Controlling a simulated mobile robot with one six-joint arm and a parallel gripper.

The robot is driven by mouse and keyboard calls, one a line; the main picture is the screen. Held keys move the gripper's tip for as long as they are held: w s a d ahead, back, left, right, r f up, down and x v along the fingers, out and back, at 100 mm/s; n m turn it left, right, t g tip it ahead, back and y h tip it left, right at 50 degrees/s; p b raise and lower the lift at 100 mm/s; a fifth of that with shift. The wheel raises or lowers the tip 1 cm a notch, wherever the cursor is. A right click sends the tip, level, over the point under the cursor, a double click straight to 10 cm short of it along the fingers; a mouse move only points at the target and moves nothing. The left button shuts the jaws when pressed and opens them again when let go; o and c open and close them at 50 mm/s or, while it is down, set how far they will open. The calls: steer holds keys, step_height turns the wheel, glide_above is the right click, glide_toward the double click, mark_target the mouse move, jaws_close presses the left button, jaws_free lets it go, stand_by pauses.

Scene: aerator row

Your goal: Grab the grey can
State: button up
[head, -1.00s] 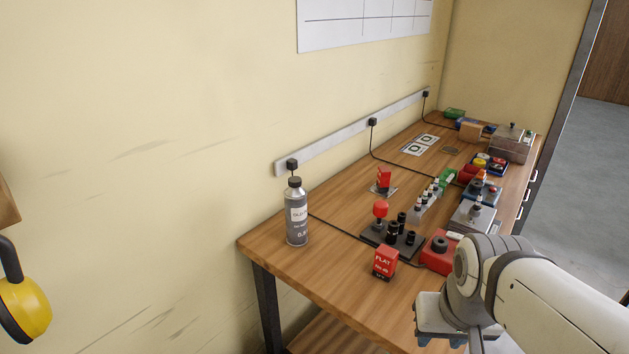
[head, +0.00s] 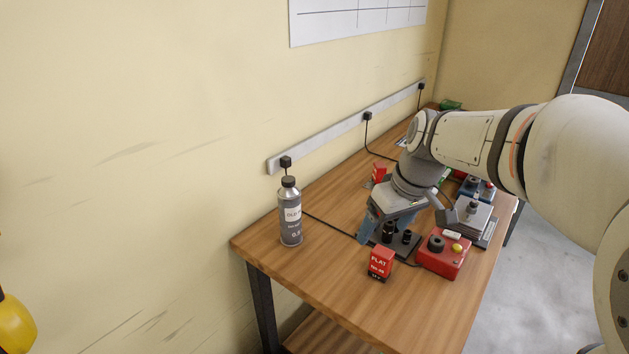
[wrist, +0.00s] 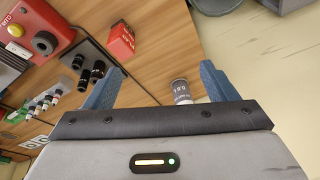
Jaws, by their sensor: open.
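The grey can (head: 290,218) is a bottle-shaped grey container with a dark cap and a pale label. It stands upright near the left corner of the table, close to the wall. In the wrist view the can (wrist: 181,92) shows between the fingers, nearer the right one, its lower part hidden by my gripper body. My gripper (head: 370,228) is open and empty over the table, to the right of the can and apart from it. Its blue fingers (wrist: 158,88) frame bare wood and the can in the wrist view.
A red box (head: 380,263) stands on the table in front of my gripper. A black stand with dark cylinders (head: 405,240) and a red box with a black knob (head: 443,256) are to the right. A cable runs behind the can. The wooden table (head: 325,285) is clear at front left.

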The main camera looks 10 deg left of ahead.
steer(key=w+a+n+g+y, duration=0.1)
steer(key=w+a+n+y, duration=0.1)
steer(key=w+a+n, duration=0.6)
steer(key=n+g+y+p, duration=0.1)
steer(key=n+y+p, duration=0.1)
steer(key=n, duration=0.1)
glide_toward(295, 188)
steer(key=x, duration=0.5)
steer(key=shift+w+d+f, duration=0.1)
steer(key=shift+w+d, duration=0.05)
steer(key=x, duration=0.2)
steer(key=p+x, duration=0.1)
steer(key=x, duration=0.4)
steer(key=shift+s+a+p, duration=0.2)
steer(key=shift+s+p, duration=0.15)
steer(key=shift+w+a+f, duration=0.1)
steer(key=shift+a+f, duration=0.15)
steer(key=shift+f, duration=0.05)
steer(key=shift+c, duration=0.6)
steer(key=c, duration=1.3)
